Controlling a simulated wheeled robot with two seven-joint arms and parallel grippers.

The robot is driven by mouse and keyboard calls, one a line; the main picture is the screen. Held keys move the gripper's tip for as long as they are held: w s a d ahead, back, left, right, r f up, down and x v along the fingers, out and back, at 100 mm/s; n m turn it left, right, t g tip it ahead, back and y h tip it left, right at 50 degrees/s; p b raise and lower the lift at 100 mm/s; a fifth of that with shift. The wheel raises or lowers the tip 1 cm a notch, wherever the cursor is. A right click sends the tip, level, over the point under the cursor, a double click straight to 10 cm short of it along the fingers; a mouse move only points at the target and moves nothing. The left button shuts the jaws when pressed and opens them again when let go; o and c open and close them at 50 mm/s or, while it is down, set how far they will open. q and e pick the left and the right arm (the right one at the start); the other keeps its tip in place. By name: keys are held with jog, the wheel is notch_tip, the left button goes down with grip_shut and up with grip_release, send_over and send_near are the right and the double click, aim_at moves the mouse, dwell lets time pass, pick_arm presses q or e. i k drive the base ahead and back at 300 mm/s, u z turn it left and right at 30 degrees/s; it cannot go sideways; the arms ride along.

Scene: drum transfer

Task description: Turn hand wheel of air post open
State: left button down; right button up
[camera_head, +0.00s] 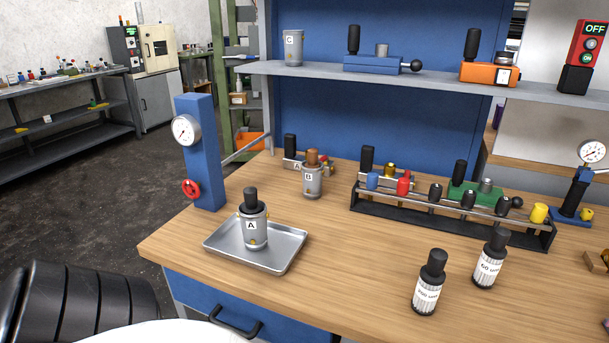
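The air post (203,155) is a blue upright column at the left end of the wooden bench. A round white gauge (186,130) is near its top. The red hand wheel (191,189) sits low on its left side and is fully visible; how far it is turned cannot be told. A grey rod reaches from the post to the right. Neither of my grippers is in view, and nothing touches the wheel.
A metal tray (287,262) with canister A (254,228) stands just right of the post. Canister B (312,181), a black rack (450,221) and two dark bottles (429,283) are farther right. A shelf (420,77) runs above. The floor left of the post is open.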

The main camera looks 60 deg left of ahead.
aim_at(193, 185)
jog(key=u, duration=4.7)
jog(key=i, duration=2.6)
jog(key=z, duration=2.85)
